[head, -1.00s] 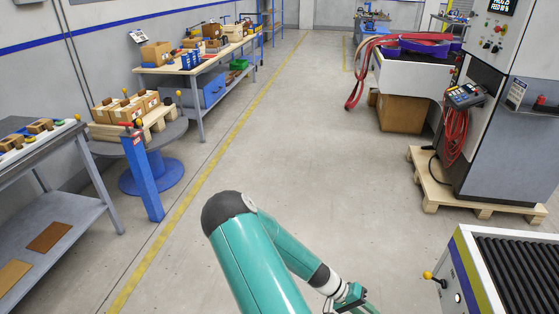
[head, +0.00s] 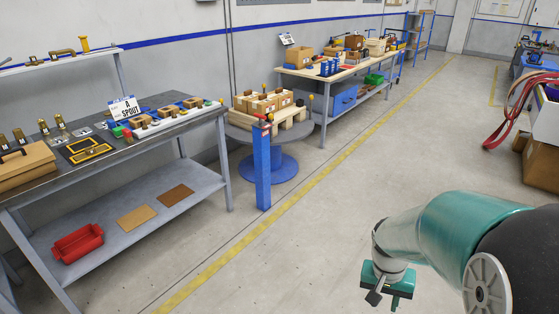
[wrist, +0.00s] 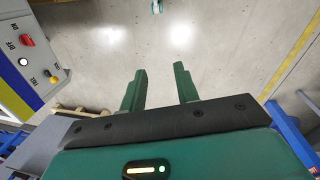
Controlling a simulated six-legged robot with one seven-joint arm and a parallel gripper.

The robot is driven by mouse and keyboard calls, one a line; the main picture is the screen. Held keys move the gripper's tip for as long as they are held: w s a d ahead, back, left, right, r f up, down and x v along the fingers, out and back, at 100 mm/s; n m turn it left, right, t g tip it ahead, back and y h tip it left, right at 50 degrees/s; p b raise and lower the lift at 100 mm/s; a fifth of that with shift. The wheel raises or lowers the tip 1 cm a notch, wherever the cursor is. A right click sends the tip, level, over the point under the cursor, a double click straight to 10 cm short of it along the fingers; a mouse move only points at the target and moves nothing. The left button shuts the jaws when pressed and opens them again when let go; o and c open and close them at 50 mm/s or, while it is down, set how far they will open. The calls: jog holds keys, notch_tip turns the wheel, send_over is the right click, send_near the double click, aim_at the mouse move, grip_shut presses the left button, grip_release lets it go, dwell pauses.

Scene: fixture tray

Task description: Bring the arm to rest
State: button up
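My arm (head: 450,240) reaches in from the lower right of the head view, bent, with its teal links over the bare floor. My gripper (head: 385,292) hangs at its end, pointing down. In the wrist view the two green fingers of my gripper (wrist: 159,84) stand apart with only grey floor between them. Nothing is held. The fingertips touch nothing that I can see.
A grey workbench (head: 125,145) with fittings and a sign stands at the left. A blue post (head: 262,170) stands before a round blue-based stand (head: 270,165). A wooden bench (head: 300,72) is farther back. A control panel (wrist: 25,60) shows at the wrist view's left. The central floor is clear.

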jog(key=s+a+r+n+t, duration=0.2)
jog(key=s+a+r+t, duration=0.1)
jog(key=r, duration=0.6)
jog(key=s+a+r+n+t+y, duration=0.1)
jog(key=s+a+r+n+t, duration=0.2)
jog(key=a+r, duration=0.5)
jog(key=shift+s+r, duration=0.85)
jog(key=shift+a+n, duration=0.1)
jog(key=shift+n, duration=0.2)
